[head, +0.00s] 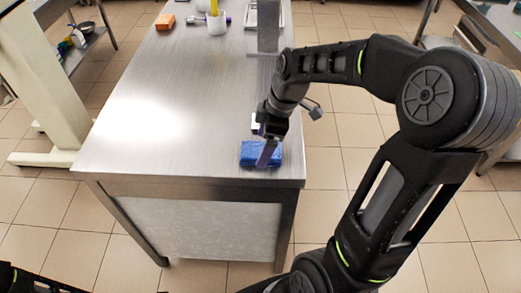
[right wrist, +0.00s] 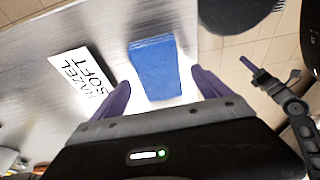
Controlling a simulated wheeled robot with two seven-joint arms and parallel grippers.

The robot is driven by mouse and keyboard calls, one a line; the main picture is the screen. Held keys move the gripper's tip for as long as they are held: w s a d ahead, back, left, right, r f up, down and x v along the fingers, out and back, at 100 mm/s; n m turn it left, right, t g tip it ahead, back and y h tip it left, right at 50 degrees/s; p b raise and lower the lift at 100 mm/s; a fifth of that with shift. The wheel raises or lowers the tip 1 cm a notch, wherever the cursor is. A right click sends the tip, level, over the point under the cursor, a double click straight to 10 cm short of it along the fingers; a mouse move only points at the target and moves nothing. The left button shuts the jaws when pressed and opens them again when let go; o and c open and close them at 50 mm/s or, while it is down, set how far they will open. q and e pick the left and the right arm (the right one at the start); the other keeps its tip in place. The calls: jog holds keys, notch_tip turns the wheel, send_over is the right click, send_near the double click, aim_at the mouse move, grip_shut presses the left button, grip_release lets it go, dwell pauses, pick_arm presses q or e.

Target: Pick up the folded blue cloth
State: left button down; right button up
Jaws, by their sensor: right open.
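The folded blue cloth (head: 250,154) lies on the steel table (head: 150,130) close to its near right corner. My right gripper (head: 266,150) is above it and hides part of it in the head view. In the right wrist view the cloth (right wrist: 156,68) lies between the two purple fingers of my right gripper (right wrist: 162,90), which are spread apart and hold nothing. A gap shows on both sides of the cloth. My left gripper does not show; only a bit of dark arm is at the lower left of the head view.
A white label reading "HAZEL SOFT" (right wrist: 80,84) lies beside the cloth. The table's middle is clear.

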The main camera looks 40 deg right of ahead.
jog(key=shift+w+a+f, duration=0.1)
jog(key=shift+a+f, duration=0.05)
jog(key=shift+f, duration=0.55)
jog(key=c, duration=1.5)
jog(key=shift+o, duration=0.2)
jog(key=shift+r, duration=0.15)
notch_tip(320, 180, up, 10)
jog(key=b, duration=0.1)
